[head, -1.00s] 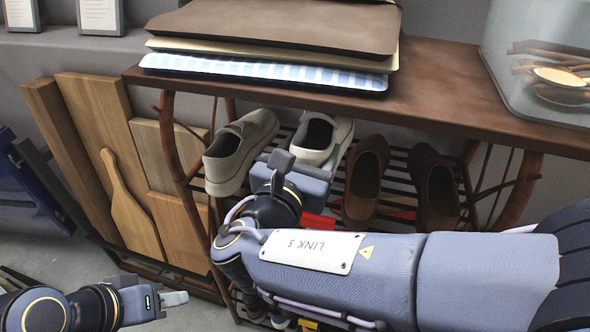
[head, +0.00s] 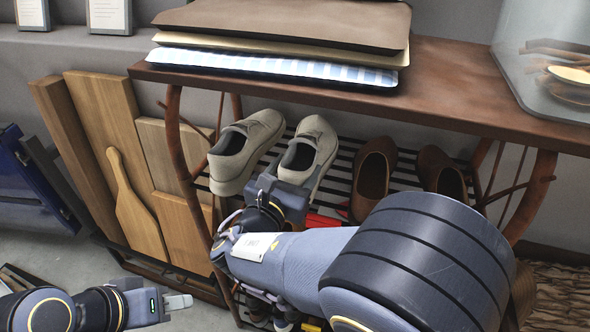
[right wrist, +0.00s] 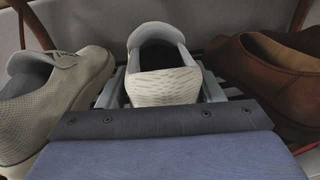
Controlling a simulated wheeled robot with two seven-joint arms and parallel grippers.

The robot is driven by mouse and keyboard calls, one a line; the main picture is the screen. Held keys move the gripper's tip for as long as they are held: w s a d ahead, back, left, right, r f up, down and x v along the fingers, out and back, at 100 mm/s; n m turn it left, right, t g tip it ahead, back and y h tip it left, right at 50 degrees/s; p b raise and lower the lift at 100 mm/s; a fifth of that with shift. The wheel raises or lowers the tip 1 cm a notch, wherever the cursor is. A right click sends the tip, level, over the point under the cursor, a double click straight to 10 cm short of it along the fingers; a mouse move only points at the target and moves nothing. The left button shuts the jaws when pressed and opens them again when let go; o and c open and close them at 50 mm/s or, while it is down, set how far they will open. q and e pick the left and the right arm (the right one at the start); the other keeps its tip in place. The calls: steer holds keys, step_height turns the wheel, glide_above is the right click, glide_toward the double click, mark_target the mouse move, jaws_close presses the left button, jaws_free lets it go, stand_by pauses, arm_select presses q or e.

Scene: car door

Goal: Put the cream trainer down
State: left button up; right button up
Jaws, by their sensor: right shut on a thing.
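The cream trainer (head: 317,145) is at the shoe rack in the head view, toe away from me, between a beige shoe and a brown shoe. My right gripper (head: 284,190) is shut on its heel end. The right wrist view shows the pale patterned heel (right wrist: 165,88) between the two jaws (right wrist: 164,92). I cannot tell whether its sole touches the slats. My left gripper (head: 180,302) is low at the left, away from the rack; its jaw gap cannot be made out.
The beige shoe (head: 243,150) stands close on the left, brown shoes (head: 372,175) on the right. The dark slatted shelf (head: 343,160) shows between them. The wooden tabletop (head: 450,85) overhangs the shelf. Wooden boards (head: 110,120) lean at the left. Red items (head: 322,220) lie below.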

steer(key=shift+f, duration=0.2)
steer(key=o, duration=1.3)
steer(key=shift+r, duration=0.15)
steer(key=shift+s+a, duration=0.15)
steer(key=shift+s, duration=0.1)
steer(key=v, duration=1.1)
steer(key=shift+s, duration=0.3)
